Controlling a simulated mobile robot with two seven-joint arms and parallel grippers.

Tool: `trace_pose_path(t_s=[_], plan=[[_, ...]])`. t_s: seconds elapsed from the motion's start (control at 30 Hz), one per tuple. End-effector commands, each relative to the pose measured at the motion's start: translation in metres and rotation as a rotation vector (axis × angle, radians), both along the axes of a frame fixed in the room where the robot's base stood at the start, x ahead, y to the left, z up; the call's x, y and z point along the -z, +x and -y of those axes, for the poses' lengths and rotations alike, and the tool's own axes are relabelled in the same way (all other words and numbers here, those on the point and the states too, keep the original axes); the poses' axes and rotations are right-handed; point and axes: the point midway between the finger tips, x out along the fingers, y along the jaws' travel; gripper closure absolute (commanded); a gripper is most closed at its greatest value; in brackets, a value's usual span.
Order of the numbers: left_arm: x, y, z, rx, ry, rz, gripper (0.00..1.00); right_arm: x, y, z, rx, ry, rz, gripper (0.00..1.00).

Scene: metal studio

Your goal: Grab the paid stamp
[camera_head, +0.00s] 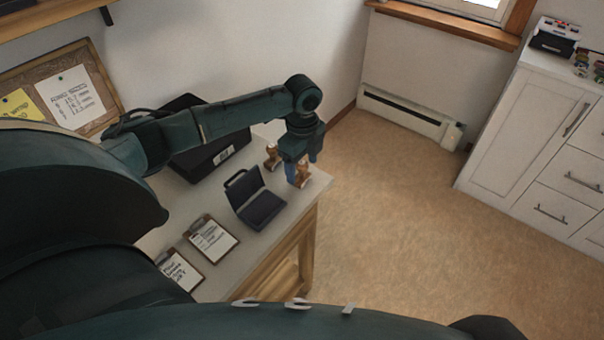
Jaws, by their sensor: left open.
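Two small stamps with brown wooden handles stand near the far right corner of the table. One stamp (272,158) is just left of my left gripper (293,172). The other stamp (303,176) is right at the fingers, partly hidden by them. No lettering is readable, so I cannot tell which is the paid stamp. My left gripper is open and points down from above. I cannot tell whether its fingers touch the nearer stamp. My right gripper is not in view.
An open dark case (262,207) sits on the table (226,266) in front of the stamps. Two clipboards (212,240) (180,271) lie nearer me. A larger black case (207,160) is behind, under my left arm. The floor to the right is clear, up to a white cabinet (509,140).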

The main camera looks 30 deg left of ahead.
Motion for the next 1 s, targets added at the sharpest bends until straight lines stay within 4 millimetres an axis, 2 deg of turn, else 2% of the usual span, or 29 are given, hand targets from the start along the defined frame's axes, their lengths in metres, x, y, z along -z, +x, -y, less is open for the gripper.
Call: trace_pose_path(t_s=[0.1,0.2,0.5,1.0], plan=[[0.02,0.0,-0.001,0.0,0.001,-0.003,0.33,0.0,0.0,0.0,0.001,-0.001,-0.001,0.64],[0.031,0.0,0.0,0.001,0.0,-0.002,0.33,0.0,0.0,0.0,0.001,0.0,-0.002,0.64],[0.035,0.0,0.0,0.001,0.001,0.0,0.34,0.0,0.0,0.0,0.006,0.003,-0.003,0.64],[0.035,0.0,-0.001,0.0,0.001,0.0,0.74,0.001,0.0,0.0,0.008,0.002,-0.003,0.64]])
